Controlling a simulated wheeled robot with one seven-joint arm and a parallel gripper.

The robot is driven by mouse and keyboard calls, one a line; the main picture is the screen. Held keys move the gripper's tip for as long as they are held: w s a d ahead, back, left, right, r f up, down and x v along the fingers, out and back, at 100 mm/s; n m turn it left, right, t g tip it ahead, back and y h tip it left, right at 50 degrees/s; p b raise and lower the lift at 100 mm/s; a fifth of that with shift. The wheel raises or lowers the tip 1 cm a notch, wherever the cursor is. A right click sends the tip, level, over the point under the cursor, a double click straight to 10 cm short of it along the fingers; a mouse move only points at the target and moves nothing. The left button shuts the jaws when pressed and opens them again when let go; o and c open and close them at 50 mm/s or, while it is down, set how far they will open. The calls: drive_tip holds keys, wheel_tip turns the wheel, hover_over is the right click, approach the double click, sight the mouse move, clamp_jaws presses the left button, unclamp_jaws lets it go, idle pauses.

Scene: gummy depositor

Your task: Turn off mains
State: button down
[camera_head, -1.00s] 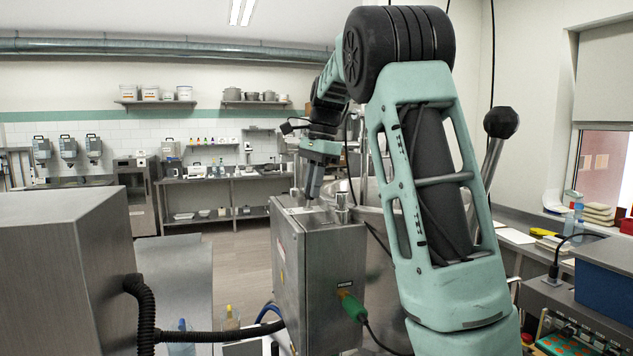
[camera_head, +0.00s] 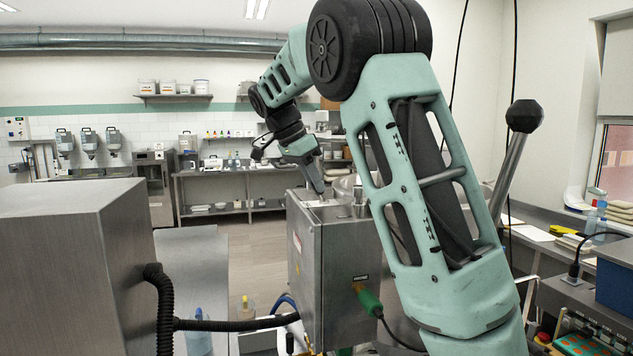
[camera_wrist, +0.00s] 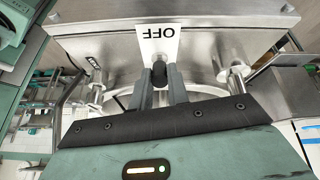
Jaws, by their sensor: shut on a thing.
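A steel control box (camera_head: 345,275) stands in the middle of the head view. My gripper (camera_head: 318,190) reaches down to its top, tilted with the wrist leaning to the left. In the wrist view, my gripper (camera_wrist: 160,76) is shut on a small black switch lever (camera_wrist: 159,70), with one grey finger on each side. A white label (camera_wrist: 158,40) reading OFF, upside down in this view, lies just beyond the lever. The lever's base is mostly hidden by the fingers.
Metal posts (camera_wrist: 234,72) stand on the box top beside the fingers. A green plug (camera_head: 368,300) with a cable sits in the box's front. A large steel cabinet (camera_head: 75,260) and a black hose (camera_head: 165,310) are at left. A ball-ended lever (camera_head: 524,116) rises at right.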

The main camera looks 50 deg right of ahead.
idle(0.4)
drive_tip(key=c, duration=1.3)
unclamp_jaws()
drive_tip(key=shift+c, duration=0.2)
drive_tip(key=shift+w+a+r, duration=0.15)
drive_tip(key=shift+r, duration=0.15)
drive_tip(key=v, duration=1.6)
drive_tip(key=shift+a+r+p, duration=0.25)
drive_tip(key=shift+p, duration=0.2)
